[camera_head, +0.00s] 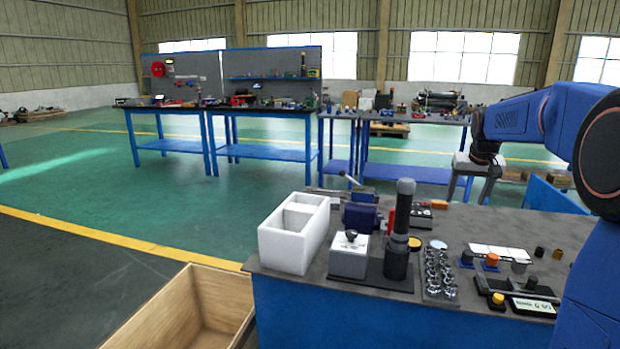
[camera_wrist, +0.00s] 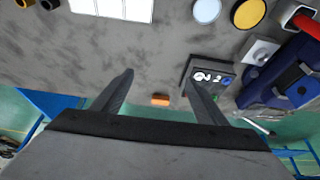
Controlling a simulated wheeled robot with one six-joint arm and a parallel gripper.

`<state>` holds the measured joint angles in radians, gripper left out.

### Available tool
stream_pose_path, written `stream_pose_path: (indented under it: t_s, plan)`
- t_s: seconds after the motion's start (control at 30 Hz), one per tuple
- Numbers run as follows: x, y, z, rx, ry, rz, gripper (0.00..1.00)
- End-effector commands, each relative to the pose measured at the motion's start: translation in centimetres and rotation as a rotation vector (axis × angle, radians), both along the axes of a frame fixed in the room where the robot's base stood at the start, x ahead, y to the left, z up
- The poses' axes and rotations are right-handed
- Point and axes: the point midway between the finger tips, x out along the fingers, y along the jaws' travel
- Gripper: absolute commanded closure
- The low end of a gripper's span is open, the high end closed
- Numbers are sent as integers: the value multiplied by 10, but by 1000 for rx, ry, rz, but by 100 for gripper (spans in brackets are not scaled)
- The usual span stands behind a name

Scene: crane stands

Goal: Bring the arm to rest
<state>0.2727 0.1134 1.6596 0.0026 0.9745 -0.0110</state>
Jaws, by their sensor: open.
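My blue arm (camera_head: 530,118) reaches in from the right edge in the head view, bent over the far right part of the grey workbench. My gripper (camera_head: 467,198) hangs from its end with two dark fingers spread apart. The wrist view shows the same open gripper (camera_wrist: 159,80) with nothing between its fingers. It appears raised above the bench top, touching nothing that I can see. A small orange block (camera_wrist: 160,99) lies beyond the fingers on the bench in that view.
The bench (camera_head: 345,282) holds a white divided box (camera_head: 293,232), a blue vise (camera_head: 361,214), a dark upright cylinder (camera_head: 402,215) and several small parts. A wooden crate (camera_head: 172,312) stands at the left. Open green floor (camera_head: 80,185) lies beyond.

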Motion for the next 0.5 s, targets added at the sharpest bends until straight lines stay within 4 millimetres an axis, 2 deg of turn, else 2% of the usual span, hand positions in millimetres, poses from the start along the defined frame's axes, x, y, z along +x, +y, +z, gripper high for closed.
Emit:
stream_pose_path:
  t_s: [0.27, 0.37, 0.5]
  plan:
    - [-40, 28, 9, -1, -4, 24, 33]
    - [-61, 42, 12, -1, -5, 38, 33]
    - [-104, 68, 14, -2, -8, 63, 33]
